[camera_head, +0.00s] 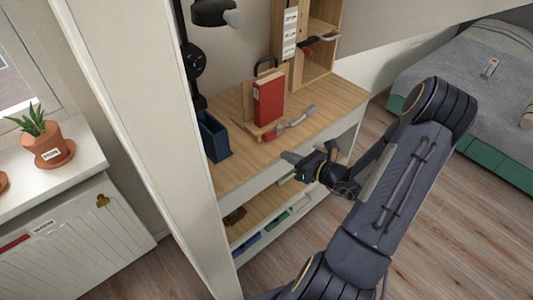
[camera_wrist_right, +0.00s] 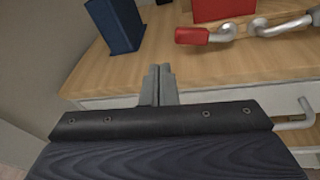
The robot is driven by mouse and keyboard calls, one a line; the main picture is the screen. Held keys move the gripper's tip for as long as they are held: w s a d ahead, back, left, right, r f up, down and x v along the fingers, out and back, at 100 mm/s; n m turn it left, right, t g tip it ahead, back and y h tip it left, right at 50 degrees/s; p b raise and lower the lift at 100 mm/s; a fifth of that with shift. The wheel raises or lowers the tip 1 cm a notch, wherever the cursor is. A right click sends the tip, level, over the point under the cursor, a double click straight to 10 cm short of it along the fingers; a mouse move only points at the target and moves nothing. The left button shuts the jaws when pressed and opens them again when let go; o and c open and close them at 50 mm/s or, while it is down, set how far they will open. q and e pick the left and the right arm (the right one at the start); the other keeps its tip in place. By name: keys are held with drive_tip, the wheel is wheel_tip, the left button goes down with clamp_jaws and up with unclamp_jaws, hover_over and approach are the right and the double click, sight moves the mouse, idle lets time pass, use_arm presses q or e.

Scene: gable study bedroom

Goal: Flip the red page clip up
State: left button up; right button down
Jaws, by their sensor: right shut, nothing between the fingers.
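The red page clip (camera_head: 270,135) is a red tip on a bent grey metal arm, low at the front of a wooden book stand (camera_head: 254,129) on the desk. The red clip also shows in the right wrist view (camera_wrist_right: 192,35), lying low in front of the red book's foot. A red book (camera_head: 269,98) stands upright on the stand. My right gripper (camera_head: 287,157) is shut and empty at the desk's front edge, apart from the clip. Its closed fingers show in the right wrist view (camera_wrist_right: 159,83), nearer than the clip and left of it. My left gripper is not in view.
A blue holder (camera_head: 214,137) stands left of the stand. A black lamp (camera_head: 212,13) hangs above. A wooden shelf unit (camera_head: 320,45) holds another red and grey item (camera_head: 306,50). The desk's front strip is bare.

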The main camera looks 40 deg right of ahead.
sight(273, 153)
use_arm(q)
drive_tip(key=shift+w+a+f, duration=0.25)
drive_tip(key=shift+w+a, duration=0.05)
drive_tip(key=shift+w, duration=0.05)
use_arm(e)
drive_tip(key=shift+s+d+f+m+h, duration=0.25)
drive_tip(key=shift+d+f+m+h, duration=0.65)
drive_tip(key=shift+d+f+m, duration=0.25)
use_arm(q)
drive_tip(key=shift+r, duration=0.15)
use_arm(e)
drive_tip(key=x, duration=1)
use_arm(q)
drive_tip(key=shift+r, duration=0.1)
use_arm(e)
drive_tip(key=shift+r, duration=0.15)
use_arm(q)
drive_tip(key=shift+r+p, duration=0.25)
drive_tip(key=shift+p, duration=0.15)
use_arm(e)
drive_tip(key=shift+r, duration=0.2)
